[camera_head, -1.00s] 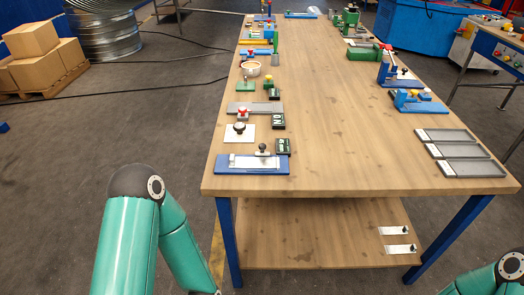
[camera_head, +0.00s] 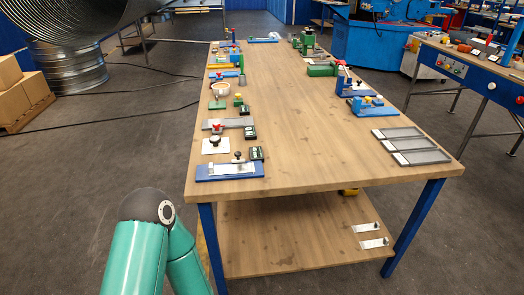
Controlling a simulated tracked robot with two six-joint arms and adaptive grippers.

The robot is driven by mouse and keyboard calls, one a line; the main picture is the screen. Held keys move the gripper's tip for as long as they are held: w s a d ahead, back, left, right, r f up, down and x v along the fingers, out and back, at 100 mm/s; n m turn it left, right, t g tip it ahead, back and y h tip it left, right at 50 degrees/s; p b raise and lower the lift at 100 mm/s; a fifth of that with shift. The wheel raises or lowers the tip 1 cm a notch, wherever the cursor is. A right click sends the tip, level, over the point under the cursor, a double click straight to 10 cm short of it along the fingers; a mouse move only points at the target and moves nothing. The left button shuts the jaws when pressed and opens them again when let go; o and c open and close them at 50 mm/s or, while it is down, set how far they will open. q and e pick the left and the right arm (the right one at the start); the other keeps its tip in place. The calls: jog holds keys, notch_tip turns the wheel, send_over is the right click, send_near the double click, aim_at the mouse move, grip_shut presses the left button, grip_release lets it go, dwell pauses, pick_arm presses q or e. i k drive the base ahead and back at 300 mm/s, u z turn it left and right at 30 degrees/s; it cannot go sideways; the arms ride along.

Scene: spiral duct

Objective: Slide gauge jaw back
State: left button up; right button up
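A blue base (camera_head: 203,174) lies at the near left corner of the workbench. On it is a pale sliding plate (camera_head: 223,170) with a black knob (camera_head: 238,156) standing near its right end. It looks like the gauge with its jaw, but it is too small to be sure. A small dark display block (camera_head: 256,153) stands beside it at the right. My teal left arm is low at the left, short of the bench. Neither gripper is in view.
The wooden bench (camera_head: 300,130) is clear along its middle. Fixtures line its left edge, including a white plate with a knob (camera_head: 215,146). Grey trays (camera_head: 411,146) lie at the right. Two small metal plates (camera_head: 369,227) lie on the lower shelf. Boxes (camera_head: 24,97) stand at the far left.

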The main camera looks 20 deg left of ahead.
aim_at(237, 154)
jog(key=z, duration=0.35)
jog(key=i, duration=1)
jog(key=u, duration=0.75)
